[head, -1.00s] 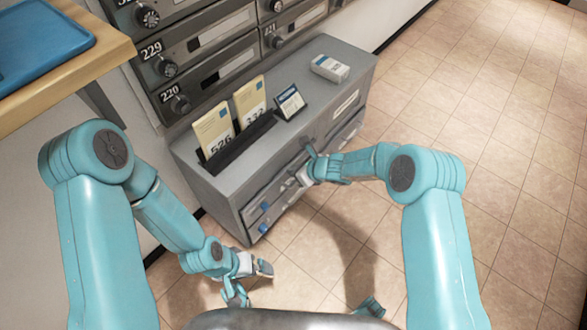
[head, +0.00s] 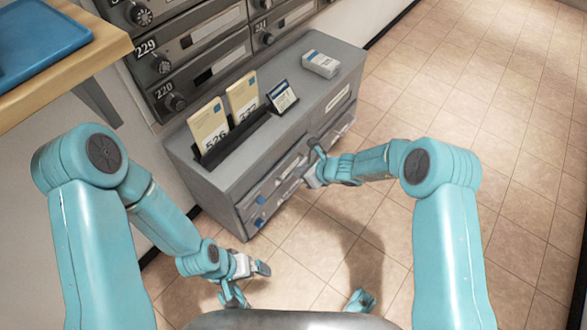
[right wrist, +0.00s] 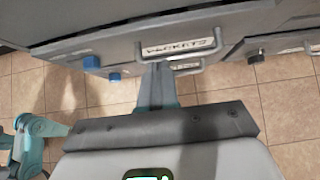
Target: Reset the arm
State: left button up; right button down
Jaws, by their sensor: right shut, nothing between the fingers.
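My right gripper (head: 314,170) is at the front of the grey cabinet (head: 340,65), by its drawer fronts. It is shut and empty. In the right wrist view its narrow fingers (right wrist: 158,82) point at a drawer front with a "PACKETS" label (right wrist: 180,47) and a metal handle (right wrist: 186,66). I cannot tell whether they touch it. The right arm is stretched inward from the right, bent at the elbow. My left gripper (head: 262,269) hangs low over the floor, left of centre, away from the cabinet; its jaws are too small to judge.
On the cabinet stand number-marked envelopes (head: 208,129), a small framed card (head: 282,97) and a white-and-blue box (head: 320,63). Mailboxes (head: 190,65) line the wall behind. A wooden counter with a blue tray (head: 40,40) is at upper left. Tiled floor is free on the right.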

jog(key=p+v, duration=0.1)
jog(key=v, duration=0.7)
jog(key=shift+d+r+p, duration=0.25)
jog(key=shift+r+p, duration=0.05)
jog(key=shift+p, duration=0.05)
